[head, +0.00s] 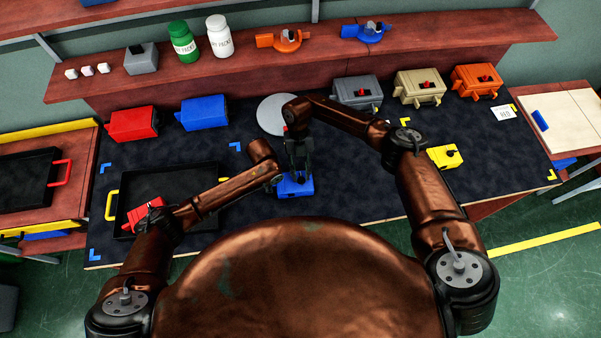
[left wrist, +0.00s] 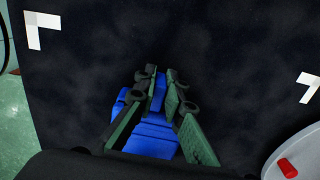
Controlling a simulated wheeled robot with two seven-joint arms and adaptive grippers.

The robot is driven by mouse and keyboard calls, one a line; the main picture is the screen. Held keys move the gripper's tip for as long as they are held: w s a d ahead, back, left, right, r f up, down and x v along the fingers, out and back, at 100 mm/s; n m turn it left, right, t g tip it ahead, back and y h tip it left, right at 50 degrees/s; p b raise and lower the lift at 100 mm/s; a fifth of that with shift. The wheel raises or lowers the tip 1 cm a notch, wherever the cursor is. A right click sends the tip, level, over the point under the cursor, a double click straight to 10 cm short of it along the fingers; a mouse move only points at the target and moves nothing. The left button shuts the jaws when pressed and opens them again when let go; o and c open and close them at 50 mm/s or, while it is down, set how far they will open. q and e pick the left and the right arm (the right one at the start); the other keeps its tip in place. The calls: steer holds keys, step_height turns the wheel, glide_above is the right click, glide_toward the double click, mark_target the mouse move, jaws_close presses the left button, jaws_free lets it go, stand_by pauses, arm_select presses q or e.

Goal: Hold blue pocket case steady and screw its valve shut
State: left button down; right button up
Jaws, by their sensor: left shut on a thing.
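The blue pocket case (head: 296,187) sits on the dark mat near the front middle. My left gripper (head: 279,181) reaches it from the left; in the left wrist view its fingers (left wrist: 162,82) are closed on the blue case (left wrist: 150,138), one on each side. My right gripper (head: 299,176) points down from above over the top of the same case, where the valve is hidden. Whether its fingers are shut on the valve is too small to tell.
A black tray (head: 191,176) with a red case (head: 143,212) lies to the left. A grey disc (head: 270,116) lies behind the grippers. A yellow case (head: 445,156) stands to the right. Red (head: 132,124) and blue (head: 203,112) cases stand at the back left. The mat between is clear.

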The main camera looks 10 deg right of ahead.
steer(key=v, duration=1.2)
steer(key=shift+w, duration=0.1)
arm_select(q)
steer(key=c, duration=1.9)
jaws_free()
steer(key=shift+c, duration=0.2)
